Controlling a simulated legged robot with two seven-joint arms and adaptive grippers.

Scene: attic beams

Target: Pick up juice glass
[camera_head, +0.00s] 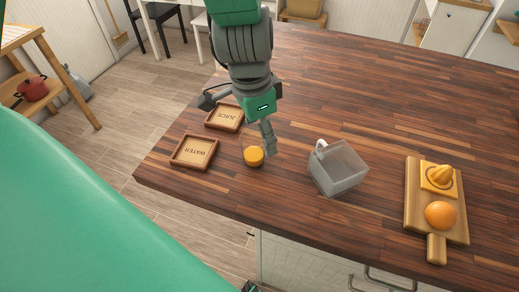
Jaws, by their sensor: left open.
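The juice glass (253,156) stands upright on the wooden counter, a small clear glass with orange juice in it. My left gripper (238,122) reaches down from the top of the view, with its fingers spread wide. One finger points off to the left, and the other hangs just right of the glass's upper part in the picture. Nothing shows between the fingers. I cannot tell whether the finger touches the glass.
A JUICE tray (224,117) and a WATER tray (194,152) lie left of the glass. A clear pitcher (338,168) stands to its right. A wooden board (449,223) with a juicer (439,177) and an orange (440,215) lies far right. The counter's back right is clear.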

